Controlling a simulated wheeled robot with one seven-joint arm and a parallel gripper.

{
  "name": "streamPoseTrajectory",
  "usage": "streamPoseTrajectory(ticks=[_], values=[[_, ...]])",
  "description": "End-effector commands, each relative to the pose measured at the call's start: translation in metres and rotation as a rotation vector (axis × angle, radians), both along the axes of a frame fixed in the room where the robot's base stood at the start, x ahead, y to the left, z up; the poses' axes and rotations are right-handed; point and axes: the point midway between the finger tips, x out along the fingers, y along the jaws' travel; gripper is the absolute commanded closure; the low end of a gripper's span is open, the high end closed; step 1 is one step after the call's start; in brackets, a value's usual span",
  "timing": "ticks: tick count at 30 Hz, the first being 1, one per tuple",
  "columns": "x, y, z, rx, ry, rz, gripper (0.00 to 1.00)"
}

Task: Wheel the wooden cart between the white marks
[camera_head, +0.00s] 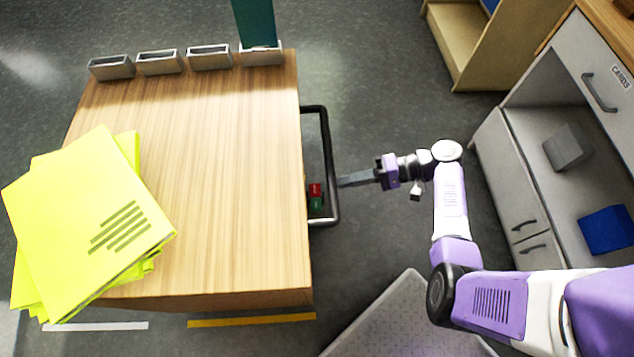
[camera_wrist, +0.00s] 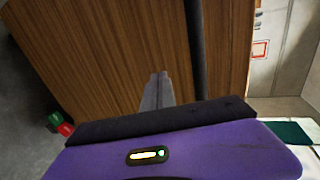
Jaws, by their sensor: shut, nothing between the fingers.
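The wooden cart (camera_head: 215,190) fills the left half of the head view, and its brown wooden side (camera_wrist: 110,50) fills much of the wrist view. Its dark handle (camera_head: 331,165) sticks out from the right edge and shows as an upright bar (camera_wrist: 196,50) in the wrist view. My gripper (camera_head: 342,182) is shut and empty. Its tips are at the handle's outer side in the head view; I cannot tell whether they touch it. A white mark (camera_head: 95,326) lies on the floor by the cart's near edge. Any other white mark is out of sight.
A yellow strip (camera_head: 250,319) lies by the cart's near edge. Yellow-green sheets (camera_head: 90,220) and several small bins (camera_head: 160,62) are on the cart. Red (camera_head: 315,190) and green (camera_head: 316,205) blocks show inside the handle's outline. A grey cabinet (camera_head: 515,150) stands right.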

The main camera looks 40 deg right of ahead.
Motion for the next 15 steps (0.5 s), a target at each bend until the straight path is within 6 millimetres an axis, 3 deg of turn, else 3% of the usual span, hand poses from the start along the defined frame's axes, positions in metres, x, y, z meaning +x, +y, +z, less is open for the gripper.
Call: streamPoseTrajectory(ticks=[6, 15], values=[[0.023, 0.034, -0.013, 0.002, 0.003, 0.003, 1.00], [0.044, 0.061, -0.012, -0.001, 0.001, 0.000, 1.00]])
